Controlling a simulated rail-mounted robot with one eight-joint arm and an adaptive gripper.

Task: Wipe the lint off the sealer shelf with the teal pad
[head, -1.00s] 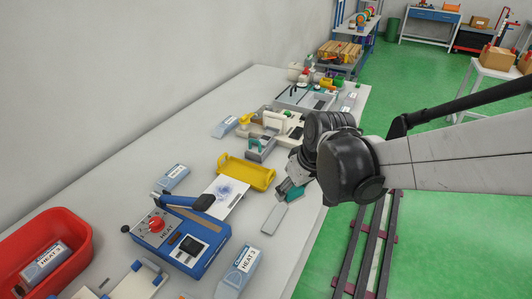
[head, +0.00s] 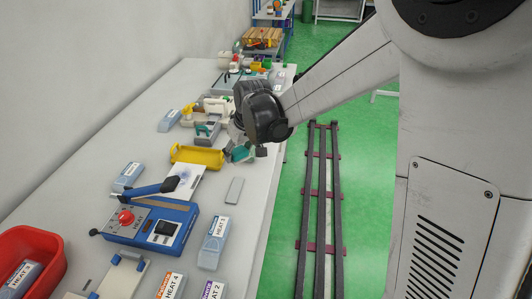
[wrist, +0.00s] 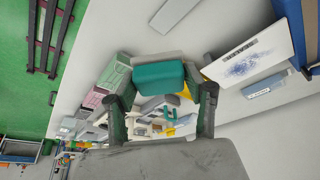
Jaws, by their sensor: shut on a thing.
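My gripper (head: 238,151) is shut on the teal pad (wrist: 160,77), which shows between its two fingers in the wrist view; in the head view the pad (head: 241,153) is partly hidden by my wrist. The sealer shelf is a white plate (head: 182,195) beside the blue heat sealer (head: 152,221). A blue-grey patch of lint (head: 187,179) lies on it; the lint (wrist: 243,66) also shows in the wrist view. My gripper is apart from the shelf, beyond it and to the right, by the table edge. I cannot tell whether the pad touches the table.
A flat grey slab (head: 234,190) lies right of the shelf. The sealer's blue lever (head: 160,187) reaches over the shelf's near side. Labelled HEAT boxes (head: 214,243) and a red bin (head: 30,246) stand nearer.

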